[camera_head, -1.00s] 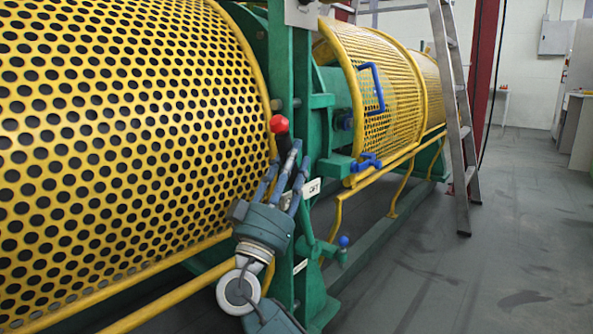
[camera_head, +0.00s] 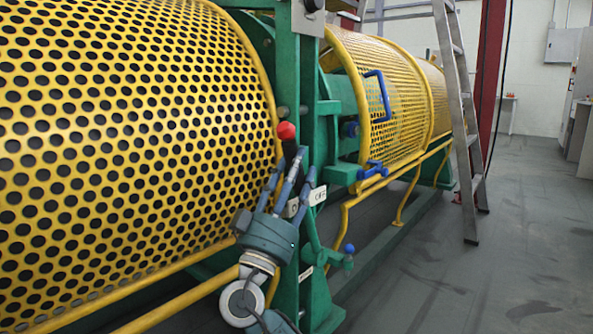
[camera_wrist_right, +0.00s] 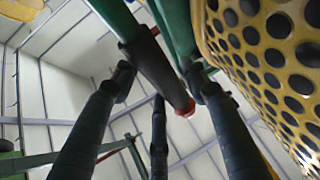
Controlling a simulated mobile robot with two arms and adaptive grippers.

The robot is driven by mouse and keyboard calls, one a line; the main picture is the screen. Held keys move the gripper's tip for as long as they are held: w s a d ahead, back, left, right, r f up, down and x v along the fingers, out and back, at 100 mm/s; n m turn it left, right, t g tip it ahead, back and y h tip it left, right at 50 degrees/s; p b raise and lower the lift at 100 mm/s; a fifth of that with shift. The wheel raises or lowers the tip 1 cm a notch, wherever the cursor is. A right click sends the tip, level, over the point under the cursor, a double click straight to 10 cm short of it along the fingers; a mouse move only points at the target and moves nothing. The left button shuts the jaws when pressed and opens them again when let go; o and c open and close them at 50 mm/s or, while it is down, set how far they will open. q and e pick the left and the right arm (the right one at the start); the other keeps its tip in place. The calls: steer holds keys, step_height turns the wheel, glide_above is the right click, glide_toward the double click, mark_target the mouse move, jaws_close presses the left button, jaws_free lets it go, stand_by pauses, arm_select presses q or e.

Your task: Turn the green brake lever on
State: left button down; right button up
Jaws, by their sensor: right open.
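The lever has a black grip (camera_head: 292,152) with a red knob (camera_head: 286,131) on its end, and it stands at the green machine frame. In the right wrist view the black grip (camera_wrist_right: 157,65) sits on a green bar (camera_wrist_right: 112,16), with the red tip (camera_wrist_right: 187,109) pointing down to the right. My right gripper (camera_head: 291,172) is open, just below the red knob. Its dark fingers (camera_wrist_right: 158,85) spread around the black grip; I cannot tell whether any of them touches it. My left gripper is not in view.
A yellow perforated guard (camera_head: 120,150) stands close on the left. A white label plate (camera_head: 317,195) is beside the fingers. A green lever with a blue knob (camera_head: 349,248) is lower right. A ladder (camera_head: 462,120) leans further back. The floor at right is clear.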

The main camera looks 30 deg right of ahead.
steer(key=v, duration=1.2)
